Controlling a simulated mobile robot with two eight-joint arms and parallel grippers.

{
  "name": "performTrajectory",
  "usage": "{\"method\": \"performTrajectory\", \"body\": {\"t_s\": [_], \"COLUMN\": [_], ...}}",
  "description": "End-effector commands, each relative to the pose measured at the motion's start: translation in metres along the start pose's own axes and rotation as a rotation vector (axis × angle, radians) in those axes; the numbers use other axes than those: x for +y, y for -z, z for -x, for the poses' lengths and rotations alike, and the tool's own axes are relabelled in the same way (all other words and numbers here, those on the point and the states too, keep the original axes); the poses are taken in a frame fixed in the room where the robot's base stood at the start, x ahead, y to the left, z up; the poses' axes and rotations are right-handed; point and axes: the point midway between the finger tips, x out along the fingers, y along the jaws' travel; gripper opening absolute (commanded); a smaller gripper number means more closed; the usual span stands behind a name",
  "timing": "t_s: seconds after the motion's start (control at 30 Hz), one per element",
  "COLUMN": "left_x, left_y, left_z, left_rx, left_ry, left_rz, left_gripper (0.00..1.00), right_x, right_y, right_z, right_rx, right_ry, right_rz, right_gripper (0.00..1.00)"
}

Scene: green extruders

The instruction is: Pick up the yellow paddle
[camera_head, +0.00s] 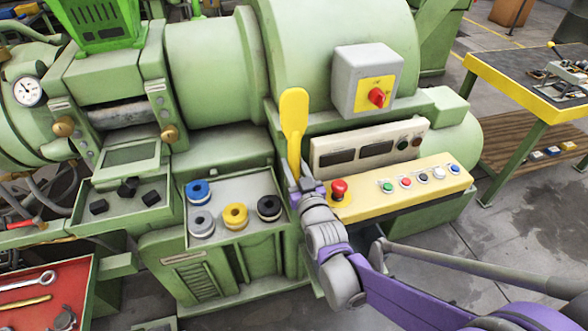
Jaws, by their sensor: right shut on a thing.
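The yellow paddle (294,112) stands upright, broad end up, in front of the green machine. My right gripper (299,180) is shut on its lower handle, above the right edge of the tray with the round parts. The fingers hide the handle's lowest part. My right arm comes in from the lower right. My left gripper is not in the head view.
A green tray (228,191) holds blue, grey, yellow and black round parts. A yellow button panel (405,187) with a red knob is close to the gripper's right. A grey switch box (352,78) is above. A yellow-edged table (500,92) stands far right.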

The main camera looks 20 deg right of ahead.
Motion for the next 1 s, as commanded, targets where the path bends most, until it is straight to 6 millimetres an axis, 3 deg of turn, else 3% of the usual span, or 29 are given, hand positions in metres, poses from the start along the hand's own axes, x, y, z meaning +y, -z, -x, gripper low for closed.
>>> {"method": "performTrajectory", "body": {"t_s": [0.17, 0.37, 1.0], "left_x": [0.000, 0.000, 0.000], "left_y": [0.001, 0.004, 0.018], "left_z": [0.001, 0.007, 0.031], "left_rx": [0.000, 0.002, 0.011], "left_ry": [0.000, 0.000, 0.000], "left_rz": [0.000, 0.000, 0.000], "left_gripper": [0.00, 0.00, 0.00], "right_x": [0.000, 0.000, 0.000], "right_y": [0.004, 0.025, 0.150], "right_z": [0.000, 0.000, 0.000], "right_rx": [0.001, 0.001, 0.001], "right_ry": [0.000, 0.000, 0.000], "right_rz": [0.000, 0.000, 0.000], "right_gripper": [0.00, 0.00, 0.00]}}
